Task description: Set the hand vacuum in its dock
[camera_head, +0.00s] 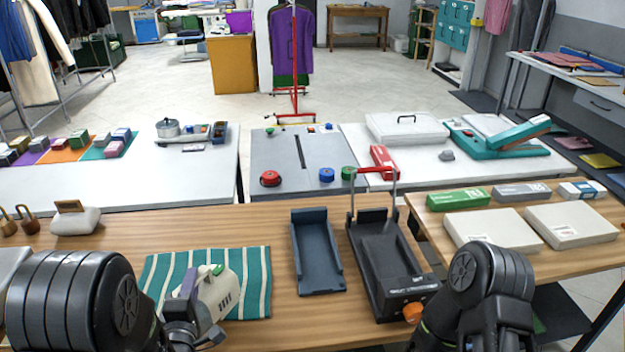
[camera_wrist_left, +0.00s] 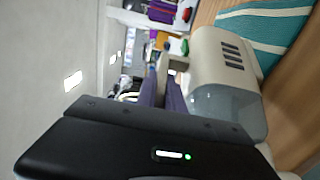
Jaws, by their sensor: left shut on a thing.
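The hand vacuum (camera_head: 220,292) has a cream body, dark vent slots and a green button. It is at the striped teal cloth on the front left of the wooden table. My left gripper (camera_head: 192,318) is shut on its handle; the wrist view shows the vacuum's body and clear grey nozzle (camera_wrist_left: 222,108) beside the fingers (camera_wrist_left: 165,88). I cannot tell whether it touches the cloth. A dark grey open cradle (camera_head: 318,262), which looks like the dock, lies empty to the right. My right arm is at the lower right; its fingertips are hidden.
A black device (camera_head: 378,262) with a raised red-and-grey bar and an orange knob stands right beside the cradle. The striped cloth (camera_head: 252,268) lies under the vacuum area. Boxes (camera_head: 570,225) fill the right table.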

